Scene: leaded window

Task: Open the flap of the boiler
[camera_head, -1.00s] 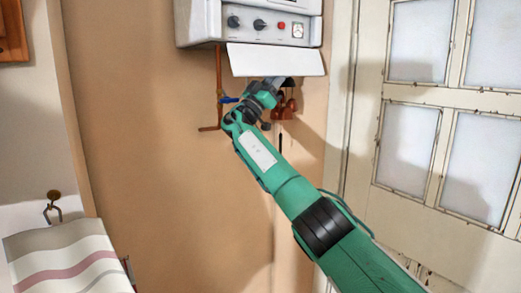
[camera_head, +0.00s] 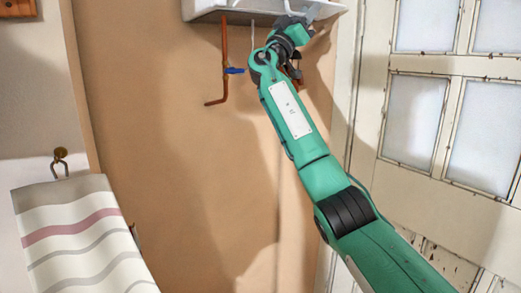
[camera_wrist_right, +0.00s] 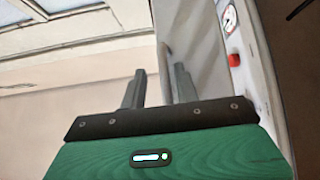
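The white boiler (camera_head: 203,10) is cut off by the top edge of the head view. A white piece at its right, which looks like its flap (camera_head: 328,11), juts out near my right gripper (camera_head: 291,20). In the right wrist view, a pale panel, seemingly the flap (camera_wrist_right: 203,45), stands beside the control face with its gauge (camera_wrist_right: 229,18) and red knob (camera_wrist_right: 235,60). My right gripper (camera_wrist_right: 158,88) has its fingers apart. The panel's edge shows between the fingertips and the right finger overlaps it; contact cannot be told. My left gripper is not in view.
Copper pipes (camera_head: 225,50) with a blue valve (camera_head: 234,71) run below the boiler, near my right arm. A striped cloth (camera_head: 75,235) hangs from a hook at lower left. The wall between is clear.

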